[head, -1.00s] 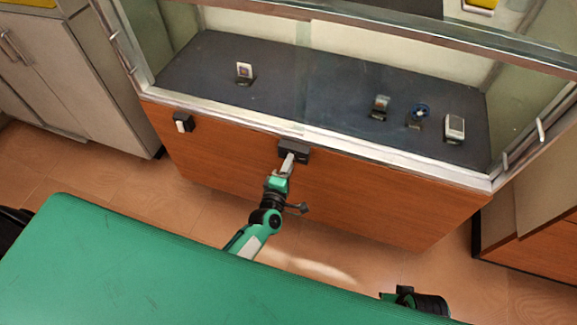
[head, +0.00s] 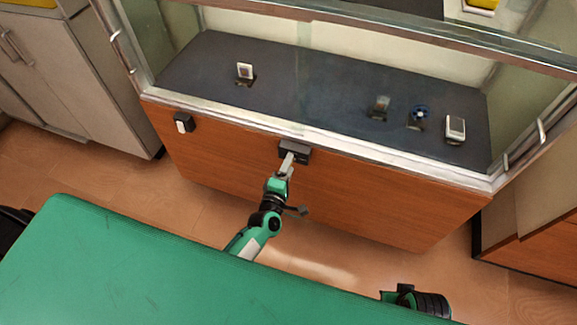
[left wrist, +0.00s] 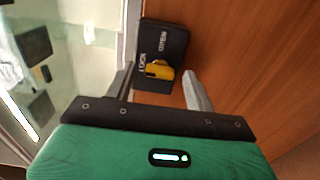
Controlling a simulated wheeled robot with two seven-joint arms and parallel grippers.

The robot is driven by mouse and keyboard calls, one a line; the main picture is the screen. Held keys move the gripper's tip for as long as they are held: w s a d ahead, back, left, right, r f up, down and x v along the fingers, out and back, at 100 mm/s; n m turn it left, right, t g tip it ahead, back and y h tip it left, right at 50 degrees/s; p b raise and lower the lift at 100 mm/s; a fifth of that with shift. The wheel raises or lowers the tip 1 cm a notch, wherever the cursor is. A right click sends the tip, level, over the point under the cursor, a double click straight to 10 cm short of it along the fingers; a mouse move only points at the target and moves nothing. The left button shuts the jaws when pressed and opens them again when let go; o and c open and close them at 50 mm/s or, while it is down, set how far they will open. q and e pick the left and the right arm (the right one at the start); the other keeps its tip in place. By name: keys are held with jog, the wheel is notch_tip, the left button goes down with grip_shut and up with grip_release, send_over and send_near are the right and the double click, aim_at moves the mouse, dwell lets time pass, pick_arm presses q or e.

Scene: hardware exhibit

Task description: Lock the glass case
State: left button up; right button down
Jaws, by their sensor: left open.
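The glass case (head: 330,137) has a metal frame and a wood-panelled base. A black lock box (head: 294,150) is mounted on the panel just under the frame, and it fills the top middle of the left wrist view (left wrist: 172,42). It bears the words LOCK and OPEN and a yellow knob (left wrist: 160,71). I cannot tell exactly which word the knob points to. My left gripper (head: 289,162) is open in front of the box. In the left wrist view its two fingers (left wrist: 158,72) stand apart, one on each side of the knob, with visible gaps.
Small exhibits, such as a white-framed one (head: 245,72) and a grey one (head: 455,128), stand inside the case. A black-and-white fitting (head: 183,122) is on the panel's left. My green body top fills the front. Grey cabinets (head: 62,80) stand at left.

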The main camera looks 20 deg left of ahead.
pick_arm(q)
jog(key=s, duration=1.3)
jog(key=shift+s+a, duration=0.15)
jog(key=shift+a, duration=0.1)
pick_arm(e)
jog(key=shift+s+f, duration=0.1)
jog(key=shift+s, duration=0.05)
